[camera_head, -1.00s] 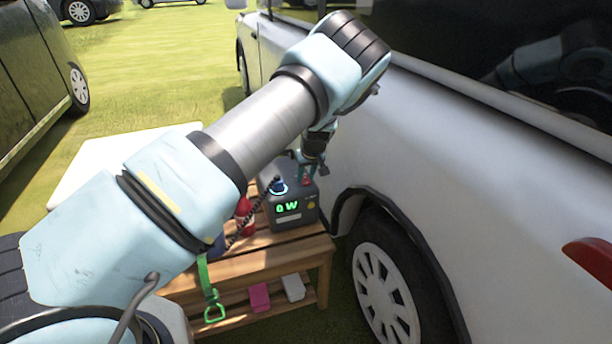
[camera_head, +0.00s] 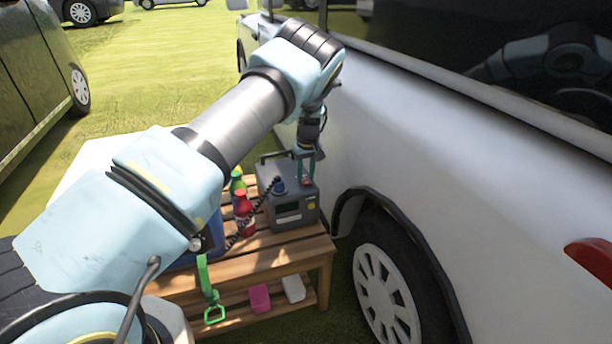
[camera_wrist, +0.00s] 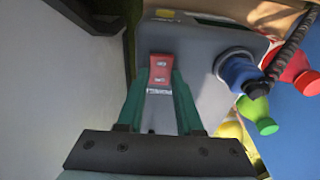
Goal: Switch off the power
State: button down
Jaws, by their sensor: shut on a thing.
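The grey power station (camera_head: 287,196) stands on a slatted wooden bench beside the white van. Its front display (camera_head: 288,210) is dark. A red switch (camera_head: 307,182) sits on its top; the wrist view shows it as a red rocker (camera_wrist: 160,68). My gripper (camera_head: 305,169) points down at the top of the power station. In the wrist view its green fingers (camera_wrist: 160,82) are shut on the red switch, one along each side. A blue plug (camera_wrist: 238,72) with a black coiled cable sits in the top, right of the switch in that view.
The white van (camera_head: 420,130) stands close on the right. Red and green bottles (camera_head: 243,208) stand left of the power station on the wooden bench (camera_head: 290,250). Pink and white blocks (camera_head: 260,297) lie on its lower shelf. A green strap (camera_head: 207,290) hangs at the front.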

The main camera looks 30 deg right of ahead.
aim_at(307, 183)
jog(key=c, duration=0.6)
grip_release()
jog(key=shift+o, duration=0.2)
notch_tip(307, 183, up, 11)
jog(key=s, duration=0.1)
jog(key=shift+s+f, duration=0.15)
jog(key=shift+s, duration=0.05)
jog(key=shift+a, duration=0.15)
